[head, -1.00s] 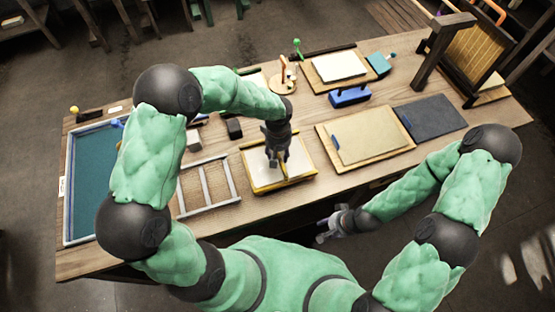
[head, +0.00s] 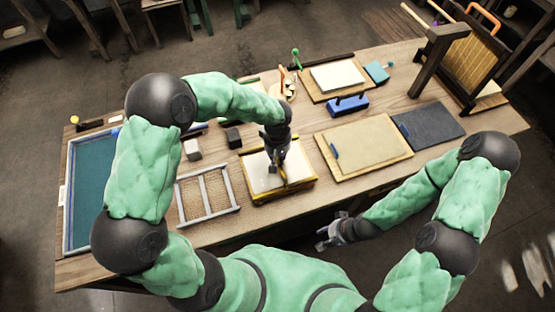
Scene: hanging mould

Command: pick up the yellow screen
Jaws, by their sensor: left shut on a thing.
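The yellow screen (head: 295,186) is a yellow-edged frame around a pale sheet, at the front middle of the table. My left gripper (head: 279,176) is above its front part and shut on it; the fingertips are small and partly hidden. I cannot tell whether the screen is lifted clear of what is under it. My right gripper (head: 328,238) hangs in front of the table's front edge, away from the screen. Its fingers are too small to read clearly.
A grey ladder-like frame (head: 228,187) lies just left of the screen. A board with a tan sheet (head: 372,143) lies to the right, with a dark mat (head: 430,118) beyond. A blue block (head: 348,105) is behind. A teal-filled tray (head: 68,235) is at the far left.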

